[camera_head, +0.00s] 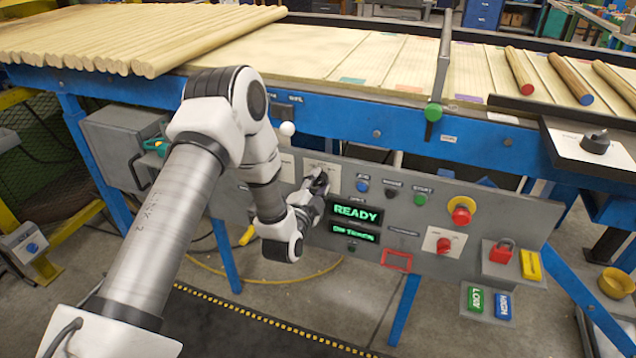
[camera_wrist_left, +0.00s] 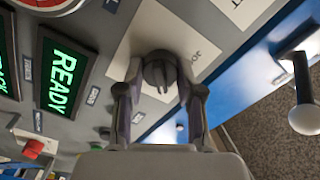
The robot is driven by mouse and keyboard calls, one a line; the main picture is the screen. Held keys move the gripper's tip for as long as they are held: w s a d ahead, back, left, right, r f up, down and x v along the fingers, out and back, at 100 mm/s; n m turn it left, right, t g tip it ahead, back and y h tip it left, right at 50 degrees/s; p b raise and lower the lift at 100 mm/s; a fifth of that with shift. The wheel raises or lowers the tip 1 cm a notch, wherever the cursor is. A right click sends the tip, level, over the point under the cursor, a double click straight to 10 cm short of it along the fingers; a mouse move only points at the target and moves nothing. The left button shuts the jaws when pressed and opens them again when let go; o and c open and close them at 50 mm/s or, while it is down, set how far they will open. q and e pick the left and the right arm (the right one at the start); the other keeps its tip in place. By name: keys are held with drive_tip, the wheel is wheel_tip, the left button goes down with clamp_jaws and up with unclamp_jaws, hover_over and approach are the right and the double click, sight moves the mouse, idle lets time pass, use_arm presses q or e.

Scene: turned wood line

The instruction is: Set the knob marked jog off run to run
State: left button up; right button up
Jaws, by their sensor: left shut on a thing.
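The knob (camera_wrist_left: 158,72) is a dark round selector on a white plate (camera_wrist_left: 185,30) on the grey control panel (camera_head: 290,222). In the left wrist view my left gripper (camera_wrist_left: 160,88) has its two fingers on either side of the knob, shut on it. Its marks are mostly hidden; only part of a word shows beside it, so I cannot tell its setting. In the head view my left gripper (camera_head: 318,183) reaches the panel at the white plate (camera_head: 326,168) and covers the knob. My right gripper is not in view.
A green READY display (camera_head: 356,212) sits just below right of my left gripper. A white ball-ended lever (camera_head: 287,129) sticks out above left of the gripper.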

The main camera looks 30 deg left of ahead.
use_arm(q)
drive_tip(key=o, duration=1.1)
drive_tip(key=shift+o, duration=0.2)
drive_tip(key=v, duration=1.2)
drive_tip(key=shift+f, duration=0.1)
